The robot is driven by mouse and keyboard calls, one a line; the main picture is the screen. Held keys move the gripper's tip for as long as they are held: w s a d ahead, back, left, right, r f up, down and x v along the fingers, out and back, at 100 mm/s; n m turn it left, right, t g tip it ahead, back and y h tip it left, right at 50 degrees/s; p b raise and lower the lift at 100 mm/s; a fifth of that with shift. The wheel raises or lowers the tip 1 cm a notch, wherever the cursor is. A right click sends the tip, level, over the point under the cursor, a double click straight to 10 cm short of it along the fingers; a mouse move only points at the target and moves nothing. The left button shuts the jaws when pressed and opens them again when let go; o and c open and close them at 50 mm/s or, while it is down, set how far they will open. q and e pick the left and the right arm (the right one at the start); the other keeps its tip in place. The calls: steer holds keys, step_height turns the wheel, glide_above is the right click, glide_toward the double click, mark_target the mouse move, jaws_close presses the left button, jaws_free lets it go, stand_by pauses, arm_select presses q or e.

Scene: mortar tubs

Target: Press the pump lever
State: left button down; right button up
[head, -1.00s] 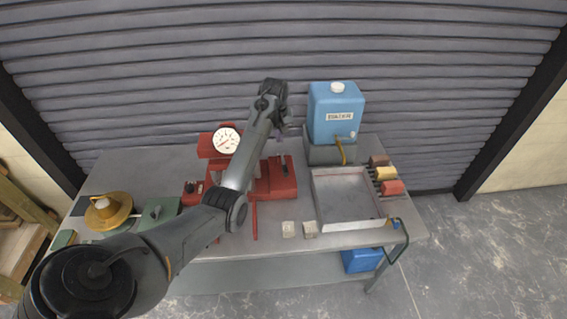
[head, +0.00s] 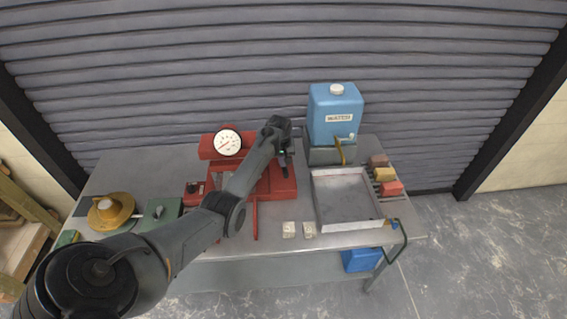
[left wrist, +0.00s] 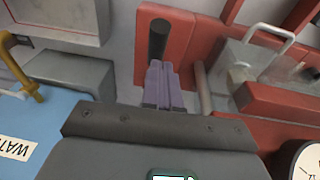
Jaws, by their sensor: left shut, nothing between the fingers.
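The red pump (head: 212,153) stands on the table with a round white gauge (head: 228,142) on it. A red bar (head: 255,218) runs from the pump toward the table's front; I cannot tell for certain whether it is the lever. My left gripper (head: 284,172) is over the pump's right part, pointing down. In the left wrist view its purplish fingers (left wrist: 160,72) are together and empty. Their tips are beside a dark rounded piece (left wrist: 158,40) on the red body; contact is unclear. My arm hides the pump's middle. My right gripper is not in view.
Right of the pump are a blue water tank (head: 334,112) and a shallow grey tray (head: 347,225). Coloured blocks (head: 385,174) lie beyond the tray. Two pale blocks (head: 289,229) (head: 308,229) lie in front. A yellow round piece (head: 108,211) is at left.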

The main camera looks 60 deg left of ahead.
arm_select(q)
steer(key=shift+d+f, duration=0.3)
steer(key=shift+f, duration=0.3)
